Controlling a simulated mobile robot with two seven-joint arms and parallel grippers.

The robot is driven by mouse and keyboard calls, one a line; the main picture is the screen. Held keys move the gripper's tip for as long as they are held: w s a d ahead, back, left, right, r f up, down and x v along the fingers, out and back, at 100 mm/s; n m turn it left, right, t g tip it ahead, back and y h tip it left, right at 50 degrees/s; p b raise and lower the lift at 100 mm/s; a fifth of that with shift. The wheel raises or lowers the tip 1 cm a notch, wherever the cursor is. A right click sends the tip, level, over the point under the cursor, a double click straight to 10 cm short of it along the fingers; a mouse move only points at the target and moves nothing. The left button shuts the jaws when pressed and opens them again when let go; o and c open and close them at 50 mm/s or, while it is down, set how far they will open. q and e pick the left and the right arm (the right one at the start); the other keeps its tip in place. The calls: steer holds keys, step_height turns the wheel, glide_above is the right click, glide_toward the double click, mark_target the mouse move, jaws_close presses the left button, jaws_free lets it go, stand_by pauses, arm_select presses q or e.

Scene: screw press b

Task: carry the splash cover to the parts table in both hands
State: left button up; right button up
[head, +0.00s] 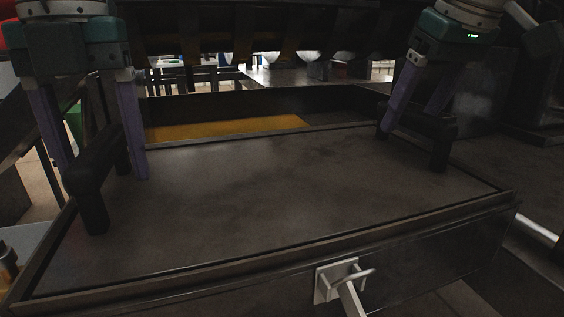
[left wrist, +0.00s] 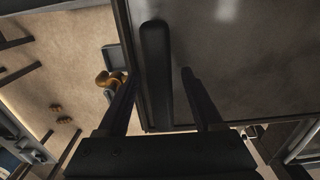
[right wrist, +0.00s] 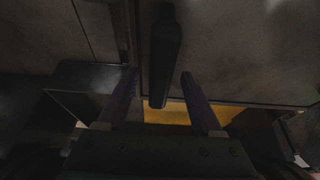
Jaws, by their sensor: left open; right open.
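The splash cover (head: 270,195) is a wide, flat dark plate lying level in the dark frame in front of me. It has a black bar handle on its left (head: 92,205) and another on its right (head: 440,155). My left gripper (head: 102,172) is open, with its purple fingers on either side of the left handle; the left wrist view shows that handle (left wrist: 155,65) between the fingers. My right gripper (head: 408,122) is open at the right handle, and the right wrist view shows that handle (right wrist: 165,55) between its fingers. Finger contact cannot be told.
A pale metal latch or lever (head: 338,280) sticks out of the frame's front wall. A yellow surface (head: 225,128) shows in the opening behind the cover. Dark machine parts (head: 260,30) hang above the far side. Pale floor (left wrist: 70,60) shows beyond the cover's left edge.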

arm_select(q)
jaws_close()
arm_select(e)
jaws_close()
steer(key=shift+r, duration=0.1)
stand_by(1.2)
